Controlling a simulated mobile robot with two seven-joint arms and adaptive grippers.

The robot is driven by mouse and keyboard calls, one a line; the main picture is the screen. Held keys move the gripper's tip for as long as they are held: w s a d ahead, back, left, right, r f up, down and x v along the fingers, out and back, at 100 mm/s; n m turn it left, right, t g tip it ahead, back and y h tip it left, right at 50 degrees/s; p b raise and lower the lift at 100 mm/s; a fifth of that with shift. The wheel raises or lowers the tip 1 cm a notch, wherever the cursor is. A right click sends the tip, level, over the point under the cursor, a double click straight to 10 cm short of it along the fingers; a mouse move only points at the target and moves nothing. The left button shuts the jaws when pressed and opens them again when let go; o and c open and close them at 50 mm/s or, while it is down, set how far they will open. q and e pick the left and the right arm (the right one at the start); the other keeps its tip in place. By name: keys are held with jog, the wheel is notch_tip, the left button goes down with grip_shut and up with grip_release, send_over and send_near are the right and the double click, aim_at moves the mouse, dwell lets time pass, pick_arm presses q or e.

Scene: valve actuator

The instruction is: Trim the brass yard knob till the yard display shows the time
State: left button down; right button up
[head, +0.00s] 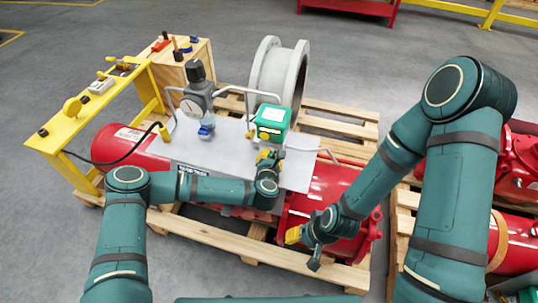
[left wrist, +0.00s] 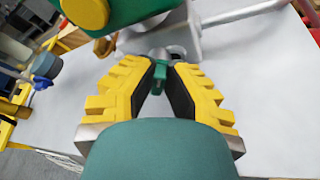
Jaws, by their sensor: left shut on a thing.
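My left gripper (head: 268,160) is over the grey plate, just below a green box (head: 271,122) with a pale face and yellow parts. In the left wrist view its yellow fingers (left wrist: 160,75) close in on a small green piece (left wrist: 158,82), with silver metal behind it. A brass-coloured part (left wrist: 105,45) sits under the green box (left wrist: 125,12), left of the fingertips and apart from them. I cannot tell which part is the yard knob, and no time is readable on any display. My right gripper (head: 303,250) is open and empty above the red cylinder's right end.
The grey plate (head: 215,150) lies on a red actuator on a wooden pallet. A round gauge (head: 194,106) and silver pipes stand near the green box. A yellow stand (head: 75,130) with a black cable is at left. A large grey flanged pipe (head: 280,70) stands behind.

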dwell(0.4)
pick_arm(q)
jog(key=c, duration=1)
grip_release()
jog(key=d+v, duration=0.1)
jog(key=v, duration=1.1)
jog(key=shift+a, duration=0.4)
jog(key=shift+f, duration=0.1)
